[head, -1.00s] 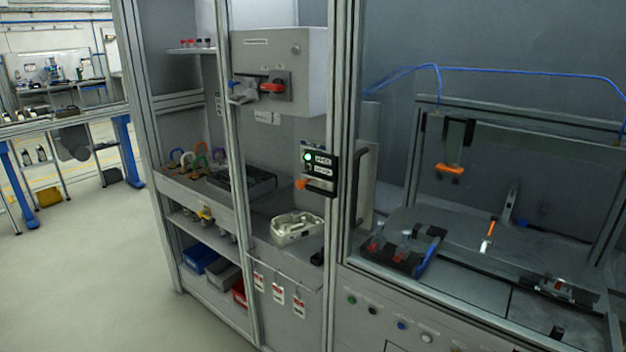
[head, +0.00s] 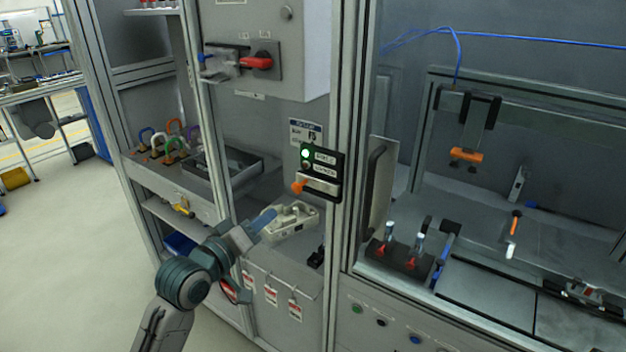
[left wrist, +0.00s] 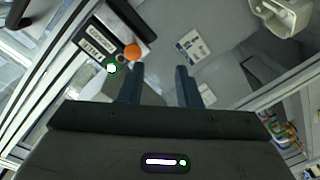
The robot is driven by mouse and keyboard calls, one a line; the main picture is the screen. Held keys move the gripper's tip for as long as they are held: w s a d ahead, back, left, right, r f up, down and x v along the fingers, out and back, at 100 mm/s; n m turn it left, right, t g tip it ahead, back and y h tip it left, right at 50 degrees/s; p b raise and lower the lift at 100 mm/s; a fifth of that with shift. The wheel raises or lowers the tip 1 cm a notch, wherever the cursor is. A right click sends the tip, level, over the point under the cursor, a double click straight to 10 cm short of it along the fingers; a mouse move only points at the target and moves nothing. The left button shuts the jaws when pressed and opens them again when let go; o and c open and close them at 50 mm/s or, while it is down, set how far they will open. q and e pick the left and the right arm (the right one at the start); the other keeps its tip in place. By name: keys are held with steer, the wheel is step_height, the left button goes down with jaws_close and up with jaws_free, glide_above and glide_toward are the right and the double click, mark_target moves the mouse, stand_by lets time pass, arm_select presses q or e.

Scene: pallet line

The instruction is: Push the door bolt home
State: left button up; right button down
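The door bolt is a silver bar with an orange knob (head: 298,187) at its left end, on a black lock box (head: 336,165) with a lit green lamp at the door post. In the left wrist view the orange knob (left wrist: 132,52) lies just beyond and left of the fingertips, beside the black box. My left gripper (head: 262,228) is below and left of the knob, apart from it. In the left wrist view its two fingers (left wrist: 158,72) stand apart with nothing between them. My right gripper is not in view.
A pale tray-like part (head: 290,222) sits on the ledge behind my left gripper. A grey cabinet (head: 268,95) with a red rotary switch (head: 257,63) hangs above. A door handle (head: 374,190) stands right of the bolt. Red tags (head: 270,295) hang below the ledge.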

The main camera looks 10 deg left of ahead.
mark_target(295, 189)
arm_select(q)
steer(key=shift+h, duration=0.5)
steer(key=w+d+r+p, duration=0.1)
steer(key=w, duration=0.1)
steer(key=w+d+r+p, duration=0.1)
steer(key=w+d, duration=0.1)
steer(key=w, duration=0.1)
steer(key=w+d+r+p, duration=0.1)
steer(key=w, duration=0.1)
steer(key=shift+w+d+r, duration=0.25)
steer(key=shift+w+d, duration=0.1)
steer(key=shift+w, duration=0.05)
steer(key=shift+w+d+f+m, duration=0.1)
steer(key=shift+w+d+m, duration=0.2)
steer(key=shift+w, duration=0.35)
steer(key=shift+c, duration=0.4)
jaws_close()
